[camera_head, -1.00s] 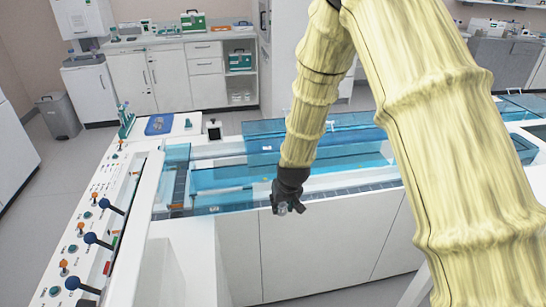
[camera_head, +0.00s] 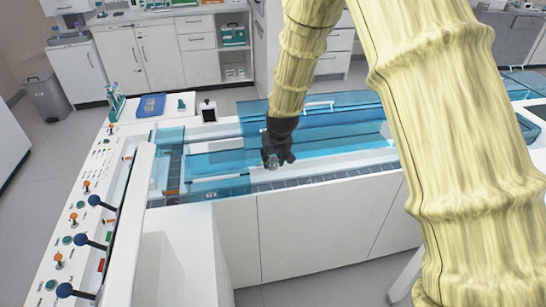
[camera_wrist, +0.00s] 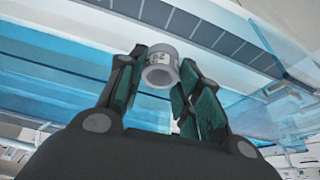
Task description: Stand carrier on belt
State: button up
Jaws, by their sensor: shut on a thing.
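My gripper (camera_head: 277,160) is shut on a small grey cylindrical carrier (camera_wrist: 160,66) with a printed label. In the wrist view the carrier sits between the two green-padded fingers with its open round end facing the camera. In the head view the carrier is a small grey shape (camera_head: 272,161) at the fingertips. The belt (camera_head: 320,179), a dark segmented strip, runs along the front of the track. My gripper is above or just behind it. In the wrist view the belt (camera_wrist: 190,27) lies beyond the carrier, and the carrier appears apart from it.
Blue transparent covers (camera_head: 330,125) lie behind the belt. A control panel (camera_head: 85,215) with levers and knobs stands at the left. The white cabinet front (camera_head: 320,235) drops below the belt.

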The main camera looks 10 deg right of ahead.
aim_at(273, 168)
jog(key=shift+f+b, duration=1.95)
jog(key=shift+f, duration=2.25)
jog(key=shift+s, duration=0.1)
jog(key=shift+f, duration=0.65)
jog(key=o, duration=0.8)
jog(key=shift+o, duration=0.2)
jog(key=shift+r, duration=0.1)
jog(key=v, duration=1.1)
jog(key=shift+s+r, duration=0.2)
jog(key=shift+r, duration=0.15)
